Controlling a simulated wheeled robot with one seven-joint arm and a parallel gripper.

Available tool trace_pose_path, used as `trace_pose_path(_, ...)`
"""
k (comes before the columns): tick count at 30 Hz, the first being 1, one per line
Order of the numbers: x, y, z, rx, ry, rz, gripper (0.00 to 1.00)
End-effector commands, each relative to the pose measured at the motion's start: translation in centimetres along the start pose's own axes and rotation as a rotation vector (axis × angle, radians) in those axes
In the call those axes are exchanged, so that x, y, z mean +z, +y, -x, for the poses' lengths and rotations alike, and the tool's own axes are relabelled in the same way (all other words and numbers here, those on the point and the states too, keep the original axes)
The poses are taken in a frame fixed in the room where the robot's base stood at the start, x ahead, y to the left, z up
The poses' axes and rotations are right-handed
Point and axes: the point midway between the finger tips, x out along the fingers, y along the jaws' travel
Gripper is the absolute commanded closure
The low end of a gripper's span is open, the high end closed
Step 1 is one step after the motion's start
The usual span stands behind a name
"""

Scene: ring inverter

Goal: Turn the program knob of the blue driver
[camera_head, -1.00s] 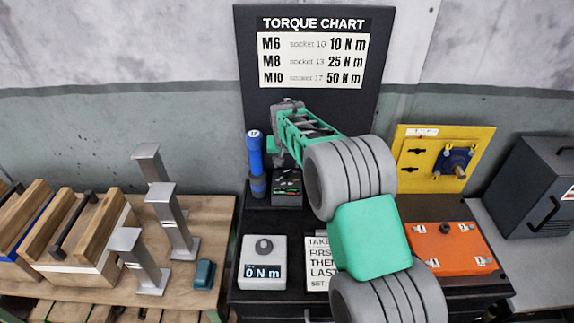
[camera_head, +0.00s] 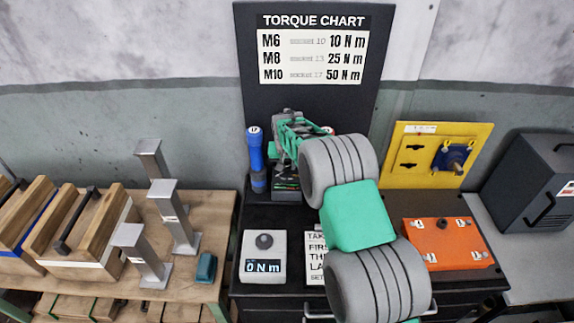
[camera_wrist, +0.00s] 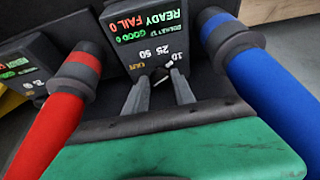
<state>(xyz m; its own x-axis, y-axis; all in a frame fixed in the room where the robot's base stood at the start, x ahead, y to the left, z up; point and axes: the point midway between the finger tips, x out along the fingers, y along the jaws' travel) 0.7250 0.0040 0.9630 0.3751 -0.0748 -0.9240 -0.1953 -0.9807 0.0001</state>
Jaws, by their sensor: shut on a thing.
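The blue driver (camera_head: 256,162) stands upright at the left of the dark bench in the head view. It also shows in the wrist view (camera_wrist: 268,95), to the right of a dark control box (camera_wrist: 150,50). The box has an upside-down READY, FAIL and GOOD display and a dial marked 10, 25 and 50. The small program knob (camera_wrist: 162,74) sits at the dial, with a light pointer mark. My gripper (camera_wrist: 160,84) has its two grey fingers around the knob, shut on it. In the head view my arm hides the knob and fingertips.
A red driver (camera_wrist: 58,115) stands on the other side in the wrist view, by another display box (camera_wrist: 20,72). The head view shows a 0 N m meter (camera_head: 263,257), an orange box (camera_head: 448,243), a yellow panel (camera_head: 415,162) and a torque chart (camera_head: 312,55).

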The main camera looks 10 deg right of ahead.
Motion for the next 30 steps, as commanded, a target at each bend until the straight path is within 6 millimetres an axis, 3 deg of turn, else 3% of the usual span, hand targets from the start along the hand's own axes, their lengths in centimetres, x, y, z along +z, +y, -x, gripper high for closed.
trace_pose_path(8, -0.02, -0.02, 0.04, 0.000, 0.000, 0.000, 1.00)
trace_pose_path(20, -0.01, 0.02, -0.06, -0.013, 0.002, 0.029, 1.00)
trace_pose_path(30, -0.02, 0.32, -0.30, -0.088, 0.004, 0.210, 1.00)
